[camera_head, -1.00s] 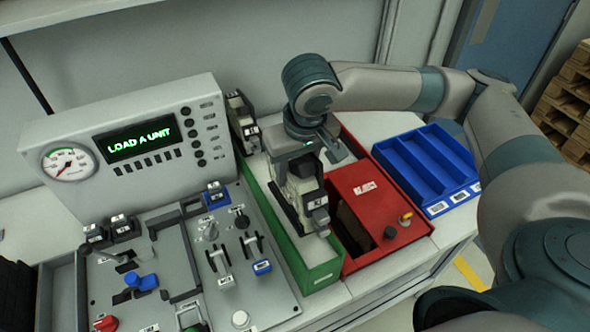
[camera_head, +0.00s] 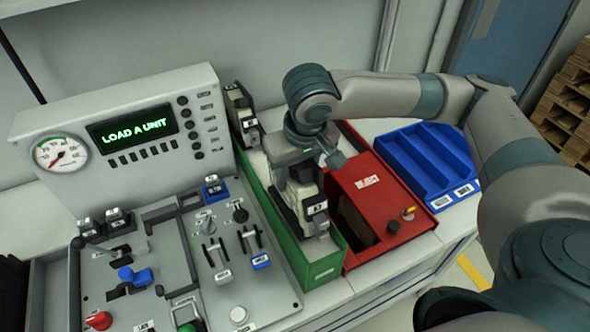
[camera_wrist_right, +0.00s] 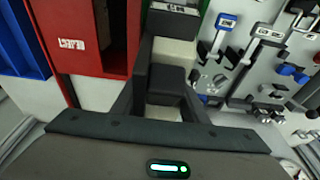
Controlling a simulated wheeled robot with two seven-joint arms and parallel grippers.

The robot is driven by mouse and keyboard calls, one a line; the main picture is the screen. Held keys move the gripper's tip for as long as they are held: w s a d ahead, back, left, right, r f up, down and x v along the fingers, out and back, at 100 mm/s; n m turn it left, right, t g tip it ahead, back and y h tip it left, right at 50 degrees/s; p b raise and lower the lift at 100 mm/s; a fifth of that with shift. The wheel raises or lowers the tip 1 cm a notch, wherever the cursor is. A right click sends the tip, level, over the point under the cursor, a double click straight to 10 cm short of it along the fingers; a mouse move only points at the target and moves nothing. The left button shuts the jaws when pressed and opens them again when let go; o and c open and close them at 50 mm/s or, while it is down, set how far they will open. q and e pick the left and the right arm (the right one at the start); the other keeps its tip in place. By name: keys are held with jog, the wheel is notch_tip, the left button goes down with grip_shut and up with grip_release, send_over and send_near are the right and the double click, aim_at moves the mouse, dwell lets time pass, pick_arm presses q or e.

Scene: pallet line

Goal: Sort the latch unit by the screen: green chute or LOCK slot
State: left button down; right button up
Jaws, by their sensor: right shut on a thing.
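The latch unit (camera_head: 308,207), a cream and black block with a small label, is in my right gripper (camera_head: 296,168). It is upright, at the open top of the green chute (camera_head: 322,262), with its lower part behind the chute's wall. In the right wrist view the unit (camera_wrist_right: 172,50) sits between the dark fingers (camera_wrist_right: 160,98). The screen (camera_head: 132,130) reads "LOAD A UNIT" in green. The red box (camera_head: 370,188), with a dark opening and a white label, stands directly right of the chute. My left gripper is out of view.
The grey panel (camera_head: 205,262) with levers and buttons lies left of the chute. A blue divided tray (camera_head: 425,165) is right of the red box. A gauge (camera_head: 61,153) is beside the screen.

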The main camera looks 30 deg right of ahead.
jog(key=shift+f, duration=0.7)
jog(key=o, duration=1.4)
jog(key=b+v, duration=0.1)
jog(key=v, duration=1.6)
jog(key=shift+s+r, duration=0.1)
jog(key=shift+r, duration=0.1)
dwell(0.4)
